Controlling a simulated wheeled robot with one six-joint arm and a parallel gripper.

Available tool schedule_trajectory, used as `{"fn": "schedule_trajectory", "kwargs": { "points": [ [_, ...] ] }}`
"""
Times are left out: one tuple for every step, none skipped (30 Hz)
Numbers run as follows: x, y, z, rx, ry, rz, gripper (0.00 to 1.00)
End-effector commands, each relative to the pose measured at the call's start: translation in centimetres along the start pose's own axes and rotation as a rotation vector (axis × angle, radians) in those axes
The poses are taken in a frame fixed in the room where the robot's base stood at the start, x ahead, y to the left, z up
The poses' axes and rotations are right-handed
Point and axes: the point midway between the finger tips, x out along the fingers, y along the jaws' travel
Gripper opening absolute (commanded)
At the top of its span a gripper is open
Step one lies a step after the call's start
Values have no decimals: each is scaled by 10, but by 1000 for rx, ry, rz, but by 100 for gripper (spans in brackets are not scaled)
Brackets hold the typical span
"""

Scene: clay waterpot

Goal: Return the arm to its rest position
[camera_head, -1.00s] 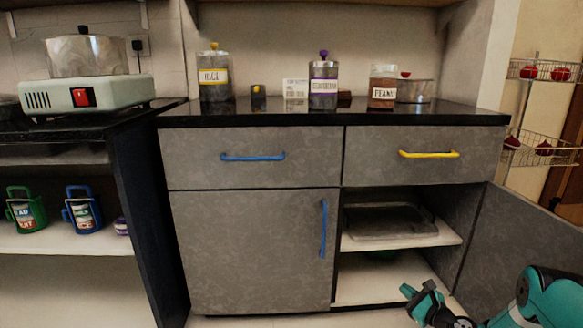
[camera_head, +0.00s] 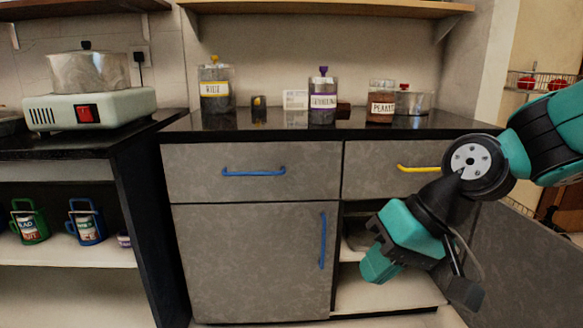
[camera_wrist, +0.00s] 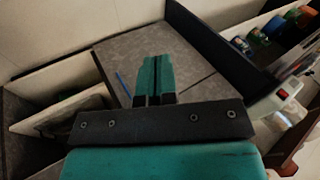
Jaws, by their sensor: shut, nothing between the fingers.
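My gripper (camera_head: 378,268) hangs in front of the right half of the grey cabinet, with its teal fingers pointing down and left. It is empty. In the wrist view the two teal fingers (camera_wrist: 155,78) lie side by side, pressed together. My arm comes in from the right edge in the head view, bends in front of the right drawer and covers part of its yellow handle (camera_head: 418,169). My gripper and wrist hide most of the open compartment below that drawer.
The right cabinet door (camera_head: 520,270) stands open. The left door, with its blue handle (camera_head: 323,240), is shut, and both drawers are shut. Jars and a small pot (camera_head: 413,101) stand on the black counter (camera_head: 280,122). A stove (camera_head: 92,108) with a pot is at left, above mugs.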

Motion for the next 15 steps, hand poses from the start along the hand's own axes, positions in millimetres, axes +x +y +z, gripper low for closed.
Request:
{"fn": "schedule_trajectory", "kwargs": {
  "points": [
    [-10, -9, 21, -65, -24, 27, 0],
    [-15, -11, 33, -99, -39, 42, 0],
    [-20, -13, 47, -140, -60, 61, 0],
    [-23, -15, 58, -169, -75, 73, 0],
    [-26, -16, 68, -197, -89, 85, 0],
    [-31, -17, 81, -232, -107, 100, 0],
    [-34, -17, 90, -258, -120, 110, 0],
    [-36, -17, 100, -282, -134, 121, 0],
    [-40, -17, 112, -314, -150, 133, 0],
    [-42, -17, 120, -338, -163, 142, 0],
    [-45, -17, 129, -360, -175, 151, 0],
    [-58, -24, 125, -362, -179, 152, 0],
    [-64, -28, 122, -358, -179, 151, 0],
    [-69, -31, 120, -357, -180, 151, 0],
    [-76, -36, 118, -356, -179, 150, 0]
  ]
}}
